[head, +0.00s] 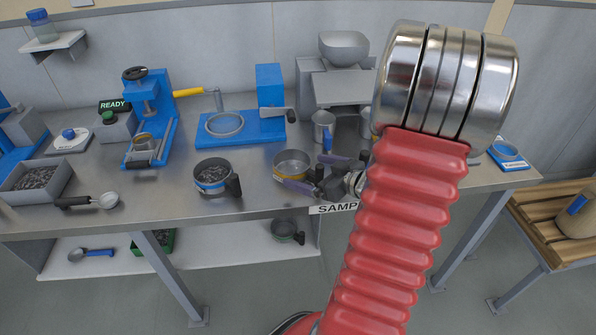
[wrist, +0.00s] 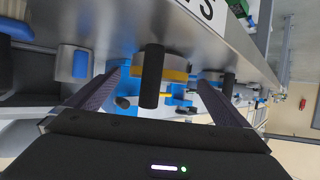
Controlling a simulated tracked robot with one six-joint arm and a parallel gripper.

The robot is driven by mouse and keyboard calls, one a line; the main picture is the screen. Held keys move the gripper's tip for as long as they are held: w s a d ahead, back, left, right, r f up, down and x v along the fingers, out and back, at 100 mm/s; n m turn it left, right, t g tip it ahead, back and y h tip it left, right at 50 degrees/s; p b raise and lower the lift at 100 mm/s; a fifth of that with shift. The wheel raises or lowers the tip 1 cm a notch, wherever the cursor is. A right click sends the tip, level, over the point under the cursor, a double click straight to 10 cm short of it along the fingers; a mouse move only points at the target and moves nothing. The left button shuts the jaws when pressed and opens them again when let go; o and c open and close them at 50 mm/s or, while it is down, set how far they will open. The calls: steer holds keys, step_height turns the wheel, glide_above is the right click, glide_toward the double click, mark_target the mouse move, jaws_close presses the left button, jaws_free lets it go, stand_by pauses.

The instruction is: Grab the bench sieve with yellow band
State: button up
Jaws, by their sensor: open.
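The bench sieve with the yellow band (head: 291,166) stands on the metal bench near its front edge, left of my arm. My gripper (head: 302,171) is open at its right side, with one finger on the near side and one on the far side of its handle. In the wrist view the yellow-banded sieve (wrist: 176,73) lies ahead, its black handle (wrist: 151,78) between the open fingers of my gripper (wrist: 157,78). I cannot tell whether the fingers touch it. My gripper partly hides the sieve's right side in the head view.
A similar sieve with a blue band (head: 211,178) stands to the left. A blue press stand (head: 242,128) and a metal cup (head: 324,127) stand behind. A dark-handled sieve (head: 284,231) sits on the lower shelf. The bench front between the blue-banded sieve and the scoop (head: 105,201) is clear.

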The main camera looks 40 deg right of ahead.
mark_target(298, 168)
steer(key=shift+x, duration=2.6)
steer(key=shift+c, duration=0.5)
steer(key=c, duration=1)
step_height(298, 168, up, 10)
